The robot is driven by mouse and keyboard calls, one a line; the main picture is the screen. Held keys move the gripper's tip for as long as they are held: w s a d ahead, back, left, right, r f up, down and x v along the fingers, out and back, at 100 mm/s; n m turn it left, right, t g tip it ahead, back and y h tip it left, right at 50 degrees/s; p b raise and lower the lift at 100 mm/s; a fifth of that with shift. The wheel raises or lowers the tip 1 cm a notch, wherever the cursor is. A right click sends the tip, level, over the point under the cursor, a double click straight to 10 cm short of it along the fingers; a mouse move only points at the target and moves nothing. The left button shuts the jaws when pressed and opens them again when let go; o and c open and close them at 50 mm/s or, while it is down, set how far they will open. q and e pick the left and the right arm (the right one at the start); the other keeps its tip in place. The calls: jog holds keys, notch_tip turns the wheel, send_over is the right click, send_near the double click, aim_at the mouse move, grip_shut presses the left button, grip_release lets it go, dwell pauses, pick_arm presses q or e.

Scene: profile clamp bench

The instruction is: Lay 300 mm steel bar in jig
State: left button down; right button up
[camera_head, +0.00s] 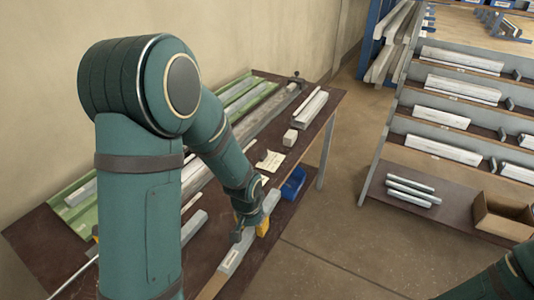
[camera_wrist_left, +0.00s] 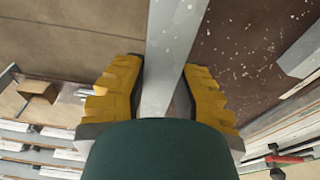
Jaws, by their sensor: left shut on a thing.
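My left gripper (camera_head: 250,222) is shut on a long pale grey steel bar (camera_head: 234,254) with a white label near its lower end. The bar lies lengthwise along the bench's front edge; whether it touches the bench is unclear. In the left wrist view the bar (camera_wrist_left: 172,45) runs between the yellow fingers of the gripper (camera_wrist_left: 160,95). A long grey metal channel (camera_head: 272,118), possibly the jig, runs along the bench behind, with a dark clamp-like part at its far end. My left arm hides its middle. My right gripper is out of view.
Green rails (camera_head: 252,98) holding bars line the wall. Pale bars (camera_head: 311,107), a small block (camera_head: 290,137), a paper note (camera_head: 270,162) and a blue bin (camera_head: 293,184) are on or beside the bench (camera_head: 325,112). A shelf rack (camera_head: 430,130) and cardboard box (camera_head: 503,218) stand right, across open floor.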

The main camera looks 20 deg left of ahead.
pick_arm(q)
notch_tip(320, 180, up, 6)
jog(key=p, duration=0.3)
send_over(215, 234)
jog(key=shift+m, duration=0.3)
notch_tip(215, 234, down, 5)
jog(key=shift+s+f+b, duration=0.1)
jog(key=shift+s+b, duration=0.05)
jog(key=shift+b, duration=0.45)
jog(key=shift+f+b, duration=0.55)
jog(key=shift+f, duration=1.85)
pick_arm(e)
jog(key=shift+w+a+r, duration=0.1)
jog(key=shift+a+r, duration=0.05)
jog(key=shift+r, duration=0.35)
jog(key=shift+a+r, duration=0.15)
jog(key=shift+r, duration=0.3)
pick_arm(q)
jog(key=shift+r, duration=0.1)
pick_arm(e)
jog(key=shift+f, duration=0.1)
pick_arm(q)
jog(key=c, duration=1.1)
grip_release()
jog(key=shift+f, duration=0.25)
jog(key=shift+c, duration=0.2)
jog(key=o, duration=0.3)
